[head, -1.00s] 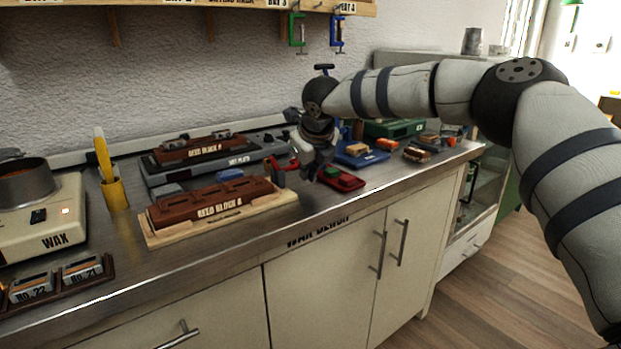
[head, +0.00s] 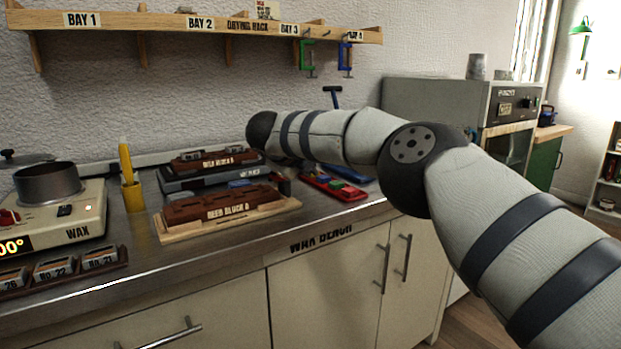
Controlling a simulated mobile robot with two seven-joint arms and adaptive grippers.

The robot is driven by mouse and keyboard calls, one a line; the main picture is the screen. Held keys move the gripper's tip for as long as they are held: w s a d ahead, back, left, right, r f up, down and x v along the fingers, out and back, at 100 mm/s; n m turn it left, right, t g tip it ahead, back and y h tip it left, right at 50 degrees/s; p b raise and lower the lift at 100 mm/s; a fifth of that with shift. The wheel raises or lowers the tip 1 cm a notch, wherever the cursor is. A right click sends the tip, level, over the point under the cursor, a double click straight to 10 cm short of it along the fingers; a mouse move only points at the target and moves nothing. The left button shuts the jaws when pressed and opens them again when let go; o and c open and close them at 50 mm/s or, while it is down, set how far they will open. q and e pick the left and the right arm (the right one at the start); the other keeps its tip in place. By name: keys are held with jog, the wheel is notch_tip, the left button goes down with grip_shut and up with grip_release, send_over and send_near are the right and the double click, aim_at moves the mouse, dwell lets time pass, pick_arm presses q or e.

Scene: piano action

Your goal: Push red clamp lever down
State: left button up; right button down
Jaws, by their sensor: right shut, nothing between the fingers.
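The brown reed block A (head: 222,205) sits on its pale wooden base (head: 175,230) on the steel bench. The red clamp at the block's right end is mostly hidden, with only a small dark reddish part (head: 276,178) showing; I cannot make out its lever or tell whether it is up or down. My right arm reaches in from the right. A small dark part of my right gripper (head: 286,186) shows below the forearm, close beside the clamp. It is shut and holds nothing; contact with the lever cannot be seen. My left gripper is out of view.
Behind reed block A is another brown block (head: 215,159) on a dark plate. A red tray (head: 335,188) lies to the right. The wax heater (head: 60,215) and yellow tool holder (head: 133,197) stand left.

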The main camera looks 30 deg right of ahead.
jog(key=shift+a+r+n+h, duration=0.25)
jog(key=shift+r+n+h, duration=0.1)
jog(key=shift+h, duration=0.25)
jog(key=shift+t, duration=0.3)
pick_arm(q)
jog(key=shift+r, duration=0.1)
pick_arm(e)
jog(key=shift+r, duration=0.2)
dwell(0.6)
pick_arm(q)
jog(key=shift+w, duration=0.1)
pick_arm(e)
jog(key=shift+r, duration=0.8)
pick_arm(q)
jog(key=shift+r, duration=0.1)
